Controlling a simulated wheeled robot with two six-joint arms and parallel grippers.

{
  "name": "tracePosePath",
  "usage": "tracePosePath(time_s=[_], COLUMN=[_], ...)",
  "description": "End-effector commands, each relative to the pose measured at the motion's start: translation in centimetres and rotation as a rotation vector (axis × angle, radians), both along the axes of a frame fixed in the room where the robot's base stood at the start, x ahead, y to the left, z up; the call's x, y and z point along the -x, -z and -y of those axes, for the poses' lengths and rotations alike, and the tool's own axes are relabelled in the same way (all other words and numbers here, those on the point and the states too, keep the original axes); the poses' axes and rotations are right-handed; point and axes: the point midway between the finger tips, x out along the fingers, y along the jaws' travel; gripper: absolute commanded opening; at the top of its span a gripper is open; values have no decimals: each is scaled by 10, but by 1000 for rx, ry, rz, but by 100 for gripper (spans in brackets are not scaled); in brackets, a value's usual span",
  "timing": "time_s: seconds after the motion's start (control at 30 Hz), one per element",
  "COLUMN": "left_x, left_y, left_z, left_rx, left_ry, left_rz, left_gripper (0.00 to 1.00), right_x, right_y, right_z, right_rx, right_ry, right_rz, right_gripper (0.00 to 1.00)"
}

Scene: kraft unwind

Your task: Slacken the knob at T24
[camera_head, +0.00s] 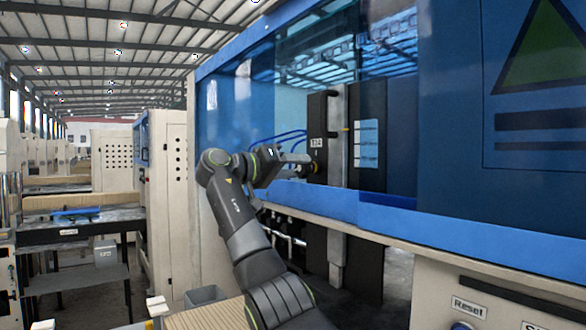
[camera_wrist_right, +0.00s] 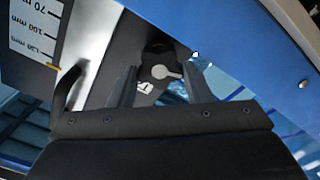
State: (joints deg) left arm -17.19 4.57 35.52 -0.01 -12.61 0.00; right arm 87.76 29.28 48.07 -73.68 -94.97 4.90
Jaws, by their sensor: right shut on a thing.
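The T24 label (camera_head: 316,142) is on a dark upright block (camera_head: 317,112) inside the blue machine. The knob (camera_head: 316,167) sits just below the label, mostly hidden by my right gripper (camera_head: 307,163). In the right wrist view the knob (camera_wrist_right: 158,52) is dark and round with a light grey pointer (camera_wrist_right: 166,72). My right gripper (camera_wrist_right: 161,75) has one finger on each side of the knob and is shut on it. Part of the label (camera_wrist_right: 143,87) shows beside the left finger. My left gripper is not in view.
The blue machine frame (camera_head: 450,238) runs below and right of my right arm. A scale plate (camera_wrist_right: 35,35) marked in mm shows at the left of the wrist view; it is also on the machine (camera_head: 369,143). Blue hoses (camera_head: 285,138) hang behind the gripper. A workbench (camera_head: 80,225) stands left.

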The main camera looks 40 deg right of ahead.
Motion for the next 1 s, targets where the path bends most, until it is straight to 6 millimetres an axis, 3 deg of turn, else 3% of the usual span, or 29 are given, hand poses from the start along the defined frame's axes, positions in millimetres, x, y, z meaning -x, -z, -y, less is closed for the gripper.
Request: tracePosePath(time_s=[0.3, 0.8, 0.83, 1.0], left_x=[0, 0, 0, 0], left_y=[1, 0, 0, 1], left_z=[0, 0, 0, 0], left_rx=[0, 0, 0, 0], left_ry=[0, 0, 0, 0], left_rz=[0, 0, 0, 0], left_gripper=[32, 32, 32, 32], right_x=[0, 1, 1, 1], right_y=[-4, -5, -5, -4], right_z=[1, 1, 1, 1], right_rx=[-3, -4, -4, -6], right_ry=[-2, -1, -1, -1], right_rz=[-96, -109, -108, -110], right_gripper=[22, 22, 48, 67])
